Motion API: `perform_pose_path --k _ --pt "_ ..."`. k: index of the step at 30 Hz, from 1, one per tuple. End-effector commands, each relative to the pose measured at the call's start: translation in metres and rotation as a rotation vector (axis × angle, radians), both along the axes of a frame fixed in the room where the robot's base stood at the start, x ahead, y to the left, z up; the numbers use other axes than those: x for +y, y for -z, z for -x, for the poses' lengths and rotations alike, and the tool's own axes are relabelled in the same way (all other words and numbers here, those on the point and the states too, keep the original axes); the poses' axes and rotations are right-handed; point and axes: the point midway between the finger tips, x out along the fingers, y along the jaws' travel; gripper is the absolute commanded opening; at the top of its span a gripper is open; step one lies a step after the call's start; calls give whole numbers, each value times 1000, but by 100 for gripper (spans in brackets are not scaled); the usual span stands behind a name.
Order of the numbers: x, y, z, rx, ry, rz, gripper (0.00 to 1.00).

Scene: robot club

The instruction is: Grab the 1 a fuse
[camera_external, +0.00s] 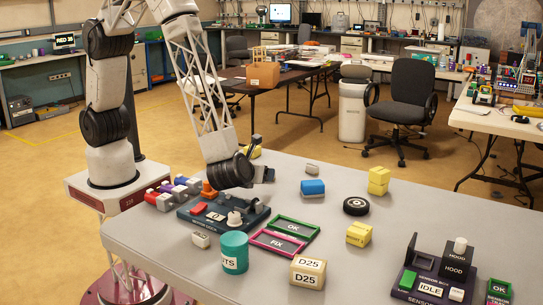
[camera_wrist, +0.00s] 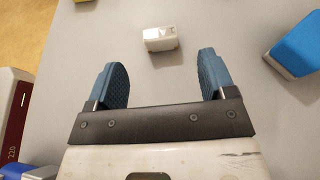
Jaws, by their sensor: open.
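A small whitish block (camera_wrist: 160,38) lies on the table just beyond and between my fingertips in the wrist view. It looks like the small grey block (camera_external: 312,169) near the table's back edge in the external view. A second small white block with dark print (camera_external: 201,239) lies at the front left of the table. The print on both is too small to read, so I cannot tell which is the 1 A fuse. My gripper (camera_wrist: 161,68) is open and empty, its blue pads apart. In the external view my gripper (camera_external: 266,173) hangs over the table's back left part.
A blue-topped block (camera_external: 312,187) lies close by and shows at the right in the wrist view (camera_wrist: 297,45). A black wheel (camera_external: 356,206), yellow blocks (camera_external: 359,234), a teal cup (camera_external: 234,253) and a dark switch panel (camera_external: 240,222) stand around. The table between the pads is clear.

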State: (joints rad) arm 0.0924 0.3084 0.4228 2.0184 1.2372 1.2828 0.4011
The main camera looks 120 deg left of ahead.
Motion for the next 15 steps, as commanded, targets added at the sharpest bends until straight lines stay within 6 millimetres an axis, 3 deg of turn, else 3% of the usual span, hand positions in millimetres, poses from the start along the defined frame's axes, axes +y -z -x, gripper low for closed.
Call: perform_pose_path --k 6,15 --pt "14 6 2 1 -2 0 77" --pt "16 7 2 0 -1 0 77"
